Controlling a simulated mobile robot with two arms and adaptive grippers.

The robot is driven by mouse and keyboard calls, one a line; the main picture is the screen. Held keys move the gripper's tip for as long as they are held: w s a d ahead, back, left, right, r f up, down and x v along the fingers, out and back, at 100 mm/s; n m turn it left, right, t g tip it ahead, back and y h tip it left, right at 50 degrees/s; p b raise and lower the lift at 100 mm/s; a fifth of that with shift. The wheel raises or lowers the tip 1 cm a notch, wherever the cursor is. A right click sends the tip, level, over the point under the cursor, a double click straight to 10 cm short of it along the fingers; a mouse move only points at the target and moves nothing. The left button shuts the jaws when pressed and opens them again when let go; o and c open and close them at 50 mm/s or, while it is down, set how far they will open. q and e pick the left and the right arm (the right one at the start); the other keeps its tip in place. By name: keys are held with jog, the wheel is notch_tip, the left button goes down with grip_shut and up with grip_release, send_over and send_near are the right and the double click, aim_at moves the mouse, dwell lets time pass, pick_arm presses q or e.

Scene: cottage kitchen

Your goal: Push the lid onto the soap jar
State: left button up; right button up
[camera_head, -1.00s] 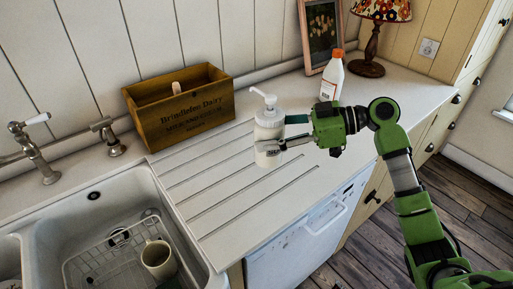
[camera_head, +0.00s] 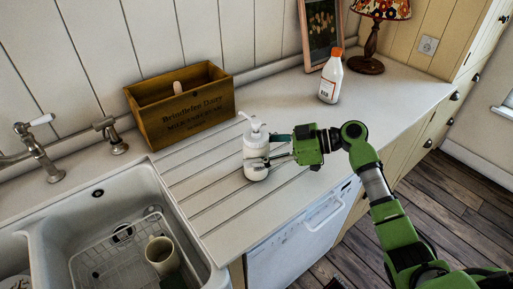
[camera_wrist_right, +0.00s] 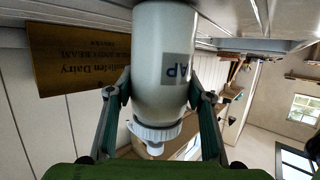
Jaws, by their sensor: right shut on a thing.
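The soap jar (camera_head: 255,153) is a white bottle above the grooved drainboard right of the sink; whether its base touches cannot be told. Its white pump lid (camera_head: 254,126) is at its top, with the spout pointing up and left. My right gripper (camera_head: 266,150) comes in from the right and is shut on the jar's body. My left gripper is not in view.
A wooden dairy box (camera_head: 184,112) stands behind left of the jar. A double sink (camera_head: 110,215) with a wire rack and a mug (camera_head: 161,254) is at the left. A bottle with an orange cap (camera_head: 331,78) and a lamp (camera_head: 370,45) stand farther back. The worktop (camera_head: 395,95) right of the bottle is clear.

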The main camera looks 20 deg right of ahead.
dwell(0.3)
jog(key=o, duration=1.6)
jog(key=shift+f, duration=0.1)
jog(key=shift+d, duration=0.15)
jog(key=b+v, duration=0.1)
jog(key=v, duration=0.5)
jog(key=b+v, duration=0.2)
jog(key=v, duration=0.3)
jog(key=shift+s+d+r, duration=0.2)
jog(key=shift+d+r, duration=0.1)
jog(key=shift+r, duration=0.05)
